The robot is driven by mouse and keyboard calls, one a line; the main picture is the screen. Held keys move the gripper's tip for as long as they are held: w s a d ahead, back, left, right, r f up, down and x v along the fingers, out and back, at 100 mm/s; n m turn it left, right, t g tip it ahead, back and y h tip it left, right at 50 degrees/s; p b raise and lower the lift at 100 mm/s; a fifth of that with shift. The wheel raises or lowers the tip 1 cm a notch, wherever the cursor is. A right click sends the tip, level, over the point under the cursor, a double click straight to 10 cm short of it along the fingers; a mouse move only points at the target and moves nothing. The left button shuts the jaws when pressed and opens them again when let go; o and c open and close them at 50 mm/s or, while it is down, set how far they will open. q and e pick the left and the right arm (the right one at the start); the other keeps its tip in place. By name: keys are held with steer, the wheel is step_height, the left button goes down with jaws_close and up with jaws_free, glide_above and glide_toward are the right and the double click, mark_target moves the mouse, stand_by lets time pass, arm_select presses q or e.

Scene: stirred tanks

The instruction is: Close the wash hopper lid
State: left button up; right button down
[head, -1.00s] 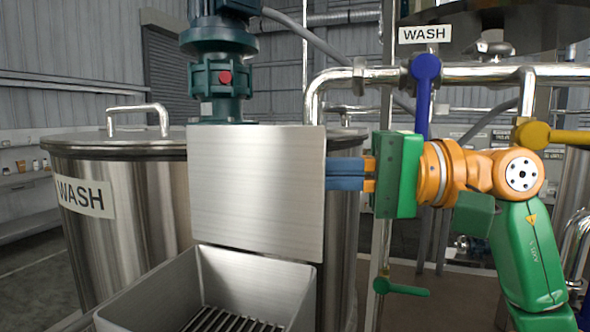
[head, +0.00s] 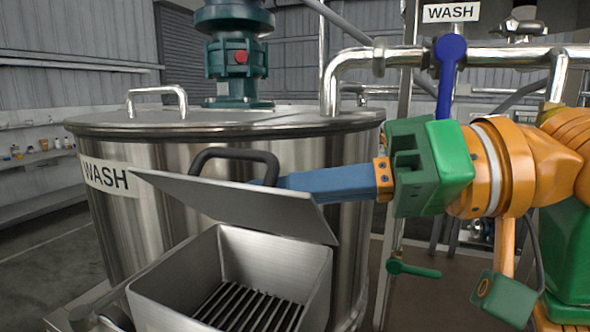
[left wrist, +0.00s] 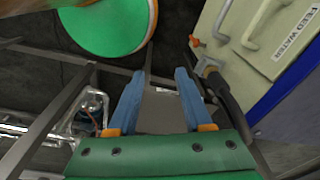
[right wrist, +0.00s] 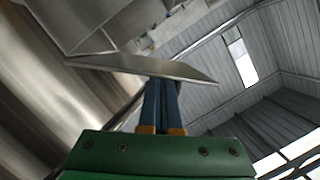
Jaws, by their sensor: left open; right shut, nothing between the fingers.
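The wash hopper (head: 190,305) is a square steel bin with a slotted grate inside, in front of the WASH tank. Its lid (head: 245,205) is a flat steel plate with a dark handle (head: 240,155) on its outer face. The lid is tilted partway down over the hopper, with the bin mouth still open below it. My right gripper (head: 285,183) is shut and empty, its blue fingers at the lid's outer face beside the handle. In the right wrist view the lid (right wrist: 150,67) lies across the fingertips. My left gripper (left wrist: 158,90) is open and empty, away from the hopper.
The steel WASH tank (head: 150,230) stands behind the hopper, with a motor (head: 238,55) on top. A blue-handled valve (head: 449,65) and a green-handled valve (head: 415,270) are on pipework at right. A feed water cabinet (left wrist: 275,50) is near the left gripper.

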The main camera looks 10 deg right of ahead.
steer(key=shift+s+a+f+n+t+h+b, duration=0.15)
steer(key=shift+s+a+f+n+h, duration=0.1)
steer(key=shift+s+f+n, duration=0.25)
steer(key=shift+s+a+f+n+t+h+b, duration=0.2)
steer(key=shift+f+n, duration=0.1)
steer(key=shift+n, duration=0.4)
steer(key=shift+s+a+f+n+t+h+b, duration=0.1)
steer(key=shift+s+a+f+n+b, duration=0.15)
steer(key=shift+f, duration=0.25)
steer(key=shift+s+a+f+n+t+h+b, duration=0.1)
steer(key=shift+s+f+n+b, duration=0.1)
steer(key=shift+f+n+b, duration=0.25)
steer(key=shift+s+a+f+n+t+h+b, duration=0.1)
steer(key=shift+s+f+n+b, duration=0.1)
steer(key=shift+f, duration=0.5)
steer(key=shift+s, duration=0.1)
